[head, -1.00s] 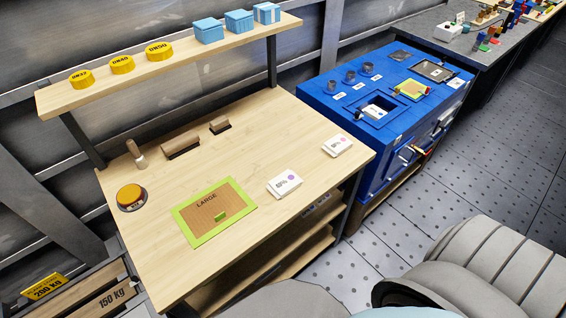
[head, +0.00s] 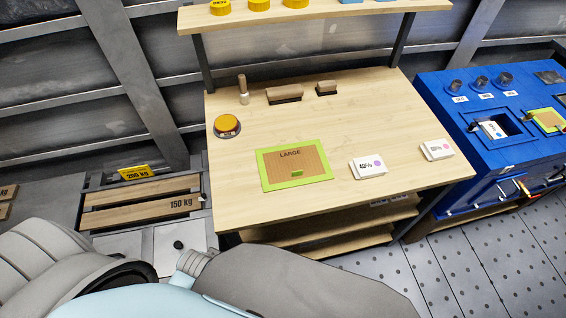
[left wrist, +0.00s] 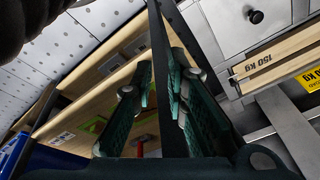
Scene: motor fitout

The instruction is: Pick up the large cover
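The large cover (head: 312,163) is a flat brown panel with a bright green border, the word LARGE and a small green handle (head: 297,173). It lies flat on the wooden workbench (head: 250,208), left of the middle and towards the front edge, in the head view. My left gripper (left wrist: 157,68) shows in the left wrist view with its two dark green fingers apart and nothing between them. It is away from the cover, with a dark post and the bench's shelves beyond it. Neither gripper shows in the head view. My right gripper is not seen.
An orange button (head: 227,123), wooden-handled tools (head: 284,94) and white cards (head: 368,168) lie on the bench around the cover. A shelf (head: 330,14) spans the back. A blue workstation (head: 450,110) stands right.

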